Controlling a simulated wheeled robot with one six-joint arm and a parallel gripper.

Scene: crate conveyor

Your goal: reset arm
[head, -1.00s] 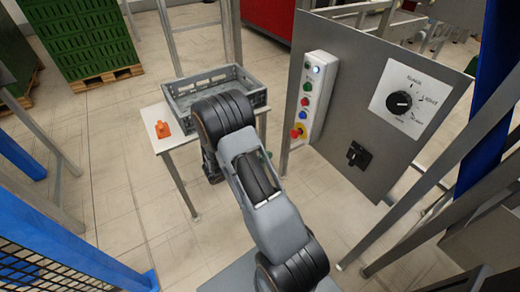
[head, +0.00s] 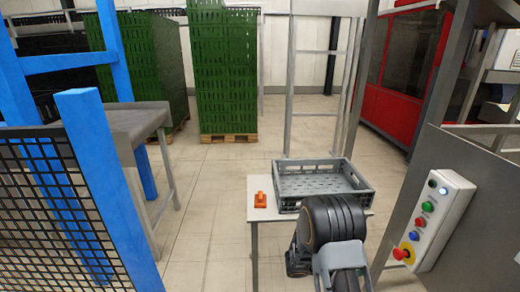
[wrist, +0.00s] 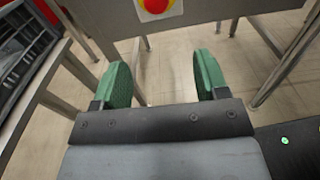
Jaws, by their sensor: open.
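My gripper (wrist: 163,85) shows in the wrist view with its two green-padded fingers wide apart and nothing between them. It is open and points past the panel's lower edge towards the tiled floor. In the head view my arm reaches forward in front of the small white table (head: 258,214), and the gripper itself is hidden behind the arm links. A grey crate (head: 285,200) and a small orange object (head: 260,199) rest on that table.
A control box with buttons (head: 436,215) is on a metal panel at the right. The red emergency stop (wrist: 155,4) is just beyond my fingers in the wrist view. A blue post (head: 108,180) and black mesh stand at the left. Green crate stacks (head: 228,75) stand behind; the floor between is clear.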

